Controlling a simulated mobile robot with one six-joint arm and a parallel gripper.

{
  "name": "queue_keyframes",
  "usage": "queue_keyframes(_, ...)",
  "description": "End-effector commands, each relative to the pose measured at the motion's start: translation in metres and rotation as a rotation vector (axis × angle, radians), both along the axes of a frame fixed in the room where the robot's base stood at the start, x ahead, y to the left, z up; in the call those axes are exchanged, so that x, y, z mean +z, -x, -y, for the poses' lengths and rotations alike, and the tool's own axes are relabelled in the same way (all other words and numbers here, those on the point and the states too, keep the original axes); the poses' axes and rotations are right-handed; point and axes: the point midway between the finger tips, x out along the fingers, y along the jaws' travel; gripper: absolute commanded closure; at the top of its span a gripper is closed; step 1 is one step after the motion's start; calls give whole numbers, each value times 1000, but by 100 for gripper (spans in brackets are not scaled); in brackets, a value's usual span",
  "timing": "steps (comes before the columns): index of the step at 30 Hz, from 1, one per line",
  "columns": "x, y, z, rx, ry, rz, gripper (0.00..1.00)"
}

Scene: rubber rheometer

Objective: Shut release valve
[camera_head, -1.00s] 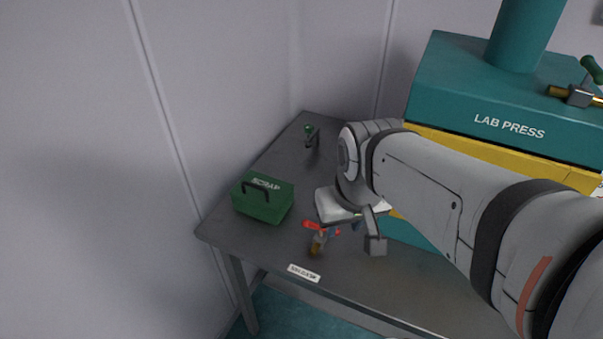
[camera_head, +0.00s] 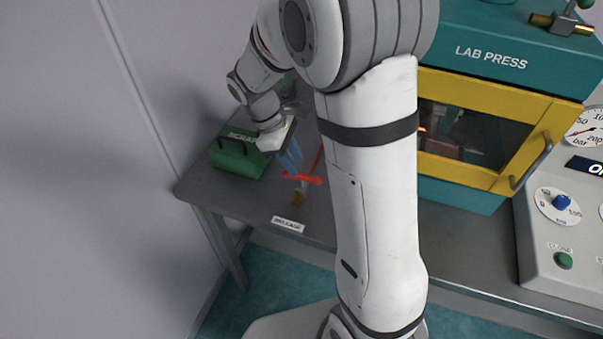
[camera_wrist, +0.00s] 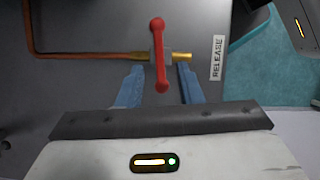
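The release valve has a red bar handle (camera_wrist: 158,55) on a brass body (camera_wrist: 181,56). In the wrist view the handle lies crosswise to the copper pipe. In the head view the red handle (camera_head: 303,179) is near the table's front edge, behind the RELEASE label (camera_head: 288,224). My gripper (camera_wrist: 158,75) is open, its two blue fingers apart on either side of the handle's near end. In the head view my gripper (camera_head: 290,160) is just behind and above the valve. Whether the fingers touch the handle is unclear.
A green SCRAP box (camera_head: 238,156) stands left of my gripper. The lab press (camera_head: 490,62), with its yellow-framed window, and a control panel (camera_head: 560,230) stand to the right. A copper pipe (camera_wrist: 85,55) runs left from the valve in the wrist view.

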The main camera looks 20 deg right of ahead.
Motion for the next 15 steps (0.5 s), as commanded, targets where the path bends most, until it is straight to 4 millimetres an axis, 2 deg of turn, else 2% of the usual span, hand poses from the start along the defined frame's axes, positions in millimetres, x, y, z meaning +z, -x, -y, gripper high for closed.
queue_keyframes(9, -46, 11, 17, -3, 0, -2, 67)
queue_keyframes(15, -57, 13, 21, -2, -1, 2, 67)
